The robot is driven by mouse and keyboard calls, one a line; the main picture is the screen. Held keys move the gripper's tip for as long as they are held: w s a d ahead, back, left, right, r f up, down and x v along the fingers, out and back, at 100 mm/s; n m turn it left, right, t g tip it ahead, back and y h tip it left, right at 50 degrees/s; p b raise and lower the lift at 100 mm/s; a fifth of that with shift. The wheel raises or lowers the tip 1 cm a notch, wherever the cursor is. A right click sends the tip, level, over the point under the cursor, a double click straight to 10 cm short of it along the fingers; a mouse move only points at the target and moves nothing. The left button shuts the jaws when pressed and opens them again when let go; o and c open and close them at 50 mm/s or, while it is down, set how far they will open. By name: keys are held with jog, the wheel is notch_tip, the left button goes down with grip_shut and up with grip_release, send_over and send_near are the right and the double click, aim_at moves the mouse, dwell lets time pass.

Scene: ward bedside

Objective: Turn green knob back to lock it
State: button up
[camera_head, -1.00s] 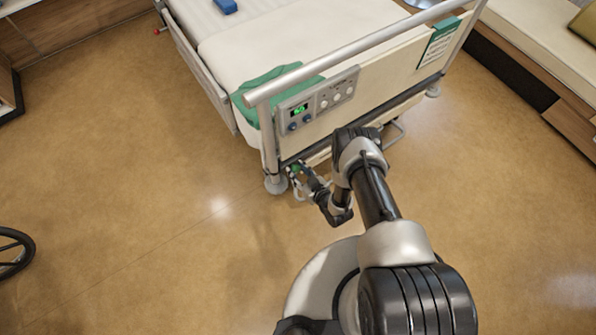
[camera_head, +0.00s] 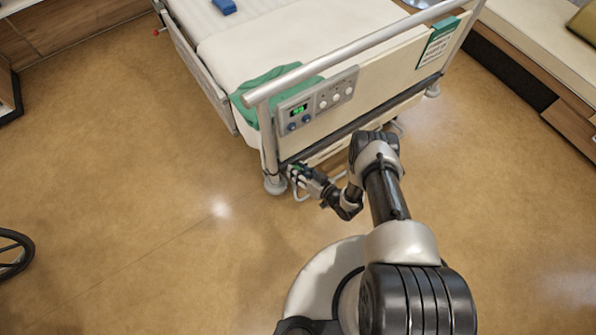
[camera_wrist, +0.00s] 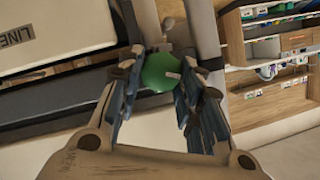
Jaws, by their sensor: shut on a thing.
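The green knob (camera_wrist: 158,74) shows in the wrist view between the tips of my gripper (camera_wrist: 164,84). It is round, with a small pale mark at its right side. My gripper is shut on it, one finger on each side. In the head view, my gripper (camera_head: 298,174) is low at the near left corner of the bed's end, close to the leg. The knob is too small there to tell apart from the fingers.
The bed's footboard (camera_head: 391,91) carries a control panel (camera_head: 317,100) with a lit green display. A metal rail (camera_head: 350,53) runs along its top. A wheelchair wheel (camera_head: 14,254) stands at the left edge. The floor (camera_head: 130,190) on the left is clear.

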jog(key=m+y, duration=0.2)
jog(key=m, duration=0.1)
jog(key=shift+d+f+m+g, duration=0.15)
jog(key=shift+f+m+g, duration=0.05)
jog(key=shift+m+g, duration=0.1)
dwell(0.5)
jog(key=o, duration=1.1)
jog(key=shift+w, duration=0.1)
jog(key=shift+v, duration=6.05)
jog(key=shift+f, duration=0.1)
jog(key=shift+c, duration=0.2)
